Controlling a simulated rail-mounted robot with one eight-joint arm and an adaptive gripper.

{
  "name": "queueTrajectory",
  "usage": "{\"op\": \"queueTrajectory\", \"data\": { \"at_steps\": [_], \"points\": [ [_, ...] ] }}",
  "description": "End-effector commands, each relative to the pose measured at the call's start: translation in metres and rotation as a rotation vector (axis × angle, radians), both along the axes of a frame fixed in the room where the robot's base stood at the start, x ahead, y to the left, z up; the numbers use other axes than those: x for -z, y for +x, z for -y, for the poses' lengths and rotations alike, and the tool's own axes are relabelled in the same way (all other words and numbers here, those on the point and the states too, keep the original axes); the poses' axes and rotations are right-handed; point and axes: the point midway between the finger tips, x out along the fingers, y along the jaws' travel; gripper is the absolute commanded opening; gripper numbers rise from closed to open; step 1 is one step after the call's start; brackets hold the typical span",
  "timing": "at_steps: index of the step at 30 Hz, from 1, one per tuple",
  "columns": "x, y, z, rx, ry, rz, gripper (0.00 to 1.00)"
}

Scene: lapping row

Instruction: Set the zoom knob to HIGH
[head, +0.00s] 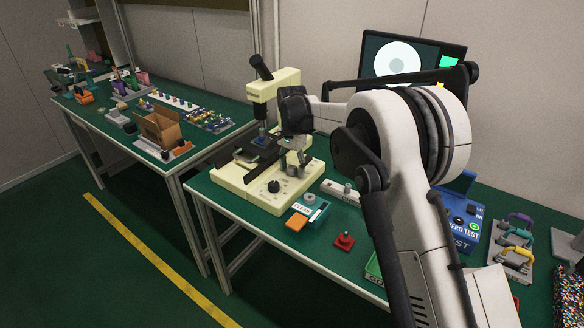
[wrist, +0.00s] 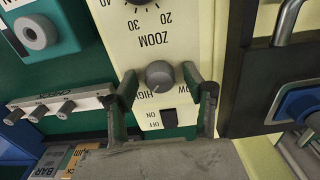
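The zoom knob (wrist: 160,74) is a small round grey knob on the cream panel (wrist: 122,45) in the wrist view. The word ZOOM stands above it, with HIGH and LOW below it, upside down. A pale mark on its lower edge points down, toward the HIGH side. My gripper (wrist: 160,80) is open, one finger on each side of the knob, with gaps visible; contact cannot be judged. In the head view my gripper (head: 296,162) hangs over the cream microscope base (head: 250,190), and I cannot make out the zoom knob there.
An ON/OFF switch (wrist: 169,118) sits just below the knob, and a black dial (wrist: 145,3) above it. The microscope column (head: 273,88) stands behind my gripper. A red-knobbed block (head: 344,241) is at the table's front.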

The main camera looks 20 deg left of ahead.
Motion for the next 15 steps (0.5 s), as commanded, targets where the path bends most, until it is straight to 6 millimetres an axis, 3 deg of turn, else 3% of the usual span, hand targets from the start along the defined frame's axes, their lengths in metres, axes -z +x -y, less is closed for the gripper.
{"op": "queueTrajectory", "data": {
  "at_steps": [8,15],
  "points": [
    [-0.016,0.0,0.0,0.0,0.0,0.0,0.47],
    [-0.062,0.0,0.0,0.0,0.0,0.0,0.47]
  ]
}}
